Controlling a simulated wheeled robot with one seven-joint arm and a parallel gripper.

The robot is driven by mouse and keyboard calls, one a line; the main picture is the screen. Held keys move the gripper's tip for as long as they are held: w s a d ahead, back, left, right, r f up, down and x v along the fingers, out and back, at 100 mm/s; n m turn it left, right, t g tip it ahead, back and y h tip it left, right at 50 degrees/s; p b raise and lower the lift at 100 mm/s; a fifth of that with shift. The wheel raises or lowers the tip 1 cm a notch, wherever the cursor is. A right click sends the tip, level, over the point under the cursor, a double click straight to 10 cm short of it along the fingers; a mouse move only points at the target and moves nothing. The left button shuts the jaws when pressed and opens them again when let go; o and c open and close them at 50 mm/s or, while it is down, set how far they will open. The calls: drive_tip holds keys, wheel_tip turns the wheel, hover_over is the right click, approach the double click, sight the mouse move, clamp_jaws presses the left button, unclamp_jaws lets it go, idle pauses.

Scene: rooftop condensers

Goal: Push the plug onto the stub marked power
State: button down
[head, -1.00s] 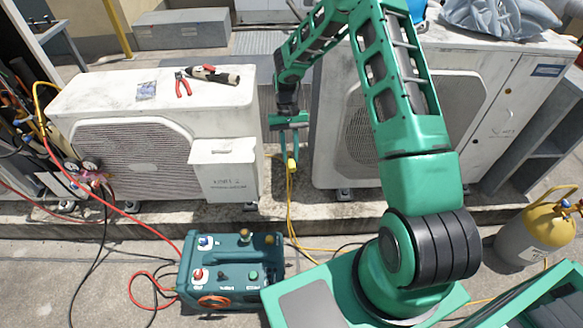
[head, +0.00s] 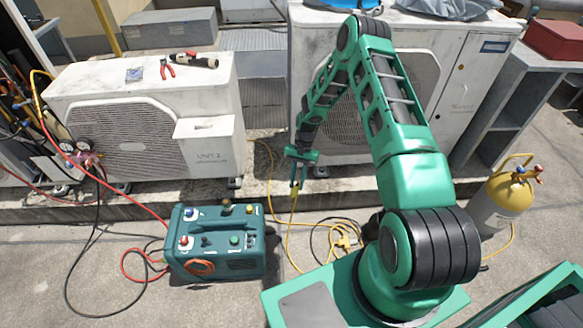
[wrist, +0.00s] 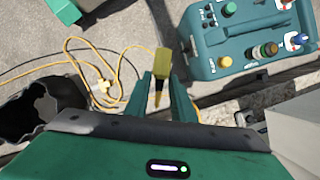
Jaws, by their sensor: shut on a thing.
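My gripper (head: 297,176) is shut on a yellow plug (head: 295,188) and holds it above the ground, to the right of the teal machine (head: 216,262). In the wrist view the plug (wrist: 161,64) stands between the two fingers, with a dark tip. A yellow cord (head: 271,190) hangs by the plug and runs along the ground. The teal machine also shows at the upper right of the wrist view (wrist: 205,48). Its top carries several coloured knobs, caps and fittings. I cannot read any power mark, so I cannot tell which stub bears it.
Two white condensers, one at left (head: 75,100) and one at right (head: 300,60), stand behind on a concrete ledge. A yellow cylinder (head: 497,205) stands at right. A red hose (head: 130,205) reaches the machine from the left. Yellow cord coils (head: 345,240) lie on the ground.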

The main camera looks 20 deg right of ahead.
drive_tip(key=s+a+f+m+t+y, duration=0.15)
drive_tip(key=s+f+m, duration=0.4)
drive_tip(key=f, duration=0.75)
drive_tip(key=s+a+f+m+t, duration=0.1)
drive_tip(key=s+f+m+t, duration=0.15)
drive_tip(key=f+m, duration=0.8)
drive_tip(key=shift+w+a+f+n+t, duration=0.15)
drive_tip(key=shift+w+a+f+n, duration=0.25)
drive_tip(key=shift+a, duration=0.3)
drive_tip(key=shift+w+a+f+n+t, duration=0.1)
drive_tip(key=shift+w+a+f+n, duration=0.25)
drive_tip(key=shift+a+n, duration=0.3)
drive_tip(key=shift+w+a+f+n+t, duration=0.15)
drive_tip(key=shift+w+a+f+n, duration=0.2)
drive_tip(key=shift+a, duration=0.45)
drive_tip(key=shift+s+r, duration=0.15)
drive_tip(key=shift+w+a, duration=0.25)
drive_tip(key=shift+a, duration=0.45)
drive_tip(key=shift+w+a, duration=0.25)
drive_tip(key=shift+a, duration=0.45)
drive_tip(key=c, duration=1.4)
unclamp_jaws()
drive_tip(key=shift+c, duration=0.2)
drive_tip(key=s+d, duration=0.2)
drive_tip(key=d, duration=0.5)
drive_tip(key=shift+s, duration=0.3)
